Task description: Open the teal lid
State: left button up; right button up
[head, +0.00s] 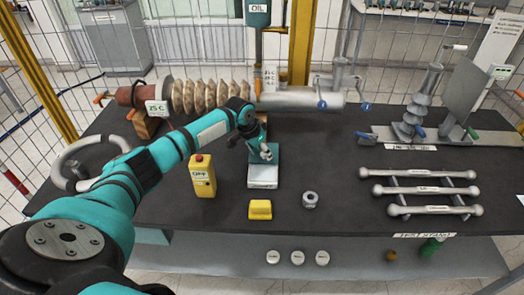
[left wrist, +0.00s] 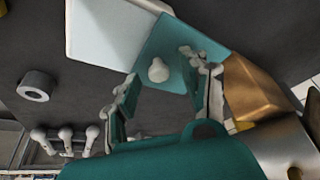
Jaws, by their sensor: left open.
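The teal lid (head: 266,152) is on a small box (head: 263,176) with a pale grey front part, in the middle of the dark table. In the left wrist view the lid (left wrist: 172,42) shows as a flat teal plate with a round pale knob (left wrist: 158,70). My left gripper (head: 263,153) is above the lid, partly hiding it in the head view. In the left wrist view my left gripper (left wrist: 160,72) is open, with the knob appearing between its fingers and visible gaps on both sides. My right gripper is not in view.
A yellow control box (head: 203,176) stands left of the lid's box. A yellow block (head: 260,210) and a grey nut (head: 310,200) lie in front. The ribbed bushing (head: 210,97) lies behind. Metal rods (head: 425,190) lie at right.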

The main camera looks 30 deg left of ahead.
pick_arm(q)
jog(key=v, duration=1.2)
jog(key=shift+f, duration=0.15)
